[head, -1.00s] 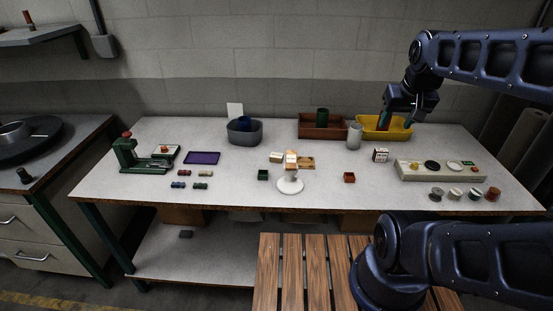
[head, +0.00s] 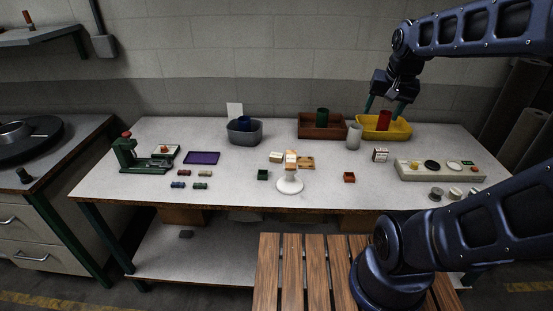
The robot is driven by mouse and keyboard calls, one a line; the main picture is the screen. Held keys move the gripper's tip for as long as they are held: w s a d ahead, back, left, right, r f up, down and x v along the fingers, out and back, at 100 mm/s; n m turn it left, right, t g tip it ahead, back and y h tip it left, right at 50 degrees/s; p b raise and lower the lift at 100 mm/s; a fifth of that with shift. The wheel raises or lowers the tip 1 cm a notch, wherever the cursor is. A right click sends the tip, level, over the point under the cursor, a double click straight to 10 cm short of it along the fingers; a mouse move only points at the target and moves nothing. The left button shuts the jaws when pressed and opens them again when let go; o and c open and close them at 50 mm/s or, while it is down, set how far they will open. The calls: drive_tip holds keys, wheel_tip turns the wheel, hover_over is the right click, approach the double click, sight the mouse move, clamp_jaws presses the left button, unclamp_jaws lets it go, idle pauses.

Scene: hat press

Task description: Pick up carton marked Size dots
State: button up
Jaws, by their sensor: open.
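A small white carton (head: 380,154) with dark and reddish markings stands upright on the table, right of centre. Its lettering is too small to read, so I cannot tell whether it says Size dots. My gripper (head: 384,108) is open over the yellow bin (head: 402,130), behind the carton and well apart from it. A red cylinder (head: 384,120) stands in the bin, below and between the spread fingers.
A grey cylinder (head: 354,136) stands left of the carton, and a long control panel (head: 410,172) lies to its right. A brown tray (head: 310,132) holds a green cylinder. The table in front of the carton is mostly clear.

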drive_tip(key=w+a+f+m+g, duration=0.1)
drive_tip(key=w+a+f+m, duration=0.1)
drive_tip(key=w+a+m, duration=0.5)
drive_tip(key=m+g, duration=0.3)
drive_tip(key=m, duration=0.7)
hover_over(276, 155)
wheel_tip(276, 155, down, 22)
drive_tip(key=f, duration=0.1)
drive_tip(key=shift+w+d+f, duration=0.1)
drive_tip(key=shift+f, duration=5.15)
drive_tip(key=shift+c, duration=0.2)
drive_tip(key=c, duration=1)
